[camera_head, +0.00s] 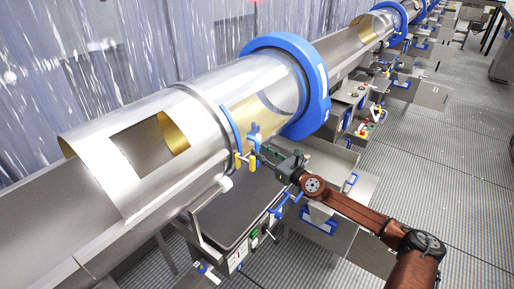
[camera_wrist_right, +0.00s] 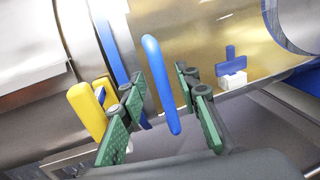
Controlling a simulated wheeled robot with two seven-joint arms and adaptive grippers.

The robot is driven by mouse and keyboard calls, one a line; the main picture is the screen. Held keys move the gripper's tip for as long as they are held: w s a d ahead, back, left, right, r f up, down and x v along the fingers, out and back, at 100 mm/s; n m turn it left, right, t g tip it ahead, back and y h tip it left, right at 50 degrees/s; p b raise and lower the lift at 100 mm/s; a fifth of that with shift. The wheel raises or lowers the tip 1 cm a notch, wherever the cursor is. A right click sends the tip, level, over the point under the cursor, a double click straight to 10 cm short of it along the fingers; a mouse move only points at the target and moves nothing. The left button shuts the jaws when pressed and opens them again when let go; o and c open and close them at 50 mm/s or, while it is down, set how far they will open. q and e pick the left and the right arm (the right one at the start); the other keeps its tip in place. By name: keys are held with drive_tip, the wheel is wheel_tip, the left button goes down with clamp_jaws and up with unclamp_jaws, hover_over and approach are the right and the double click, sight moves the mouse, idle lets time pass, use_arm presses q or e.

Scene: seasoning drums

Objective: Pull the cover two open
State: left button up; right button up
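A long metal drum (camera_head: 150,150) with a shiny curved cover section (camera_head: 262,95) runs diagonally across the head view, next to a thick blue ring (camera_head: 318,85). I cannot tell from any label which cover is number two. My right gripper (camera_head: 264,156) is at the near side of the drum, close to small yellow and blue handles. In the right wrist view my right gripper (camera_wrist_right: 163,110) is open, with its green finger pads apart. An upright blue bar handle (camera_wrist_right: 160,85) stands between the fingers, with gaps on both sides. My left gripper is out of view.
A yellow handle (camera_wrist_right: 86,112) is just left of the fingers in the wrist view. A blue latch on a white block (camera_wrist_right: 232,78) is to their right. A grey machine frame (camera_head: 235,215) stands below the drum. Open grated floor (camera_head: 450,150) lies to the right.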

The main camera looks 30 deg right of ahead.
drive_tip(key=shift+w+a, duration=0.15)
drive_tip(key=shift+w, duration=0.6)
drive_tip(key=shift+w+a, duration=0.1)
drive_tip(key=shift+w, duration=0.6)
drive_tip(key=shift+c, duration=0.7)
clamp_jaws()
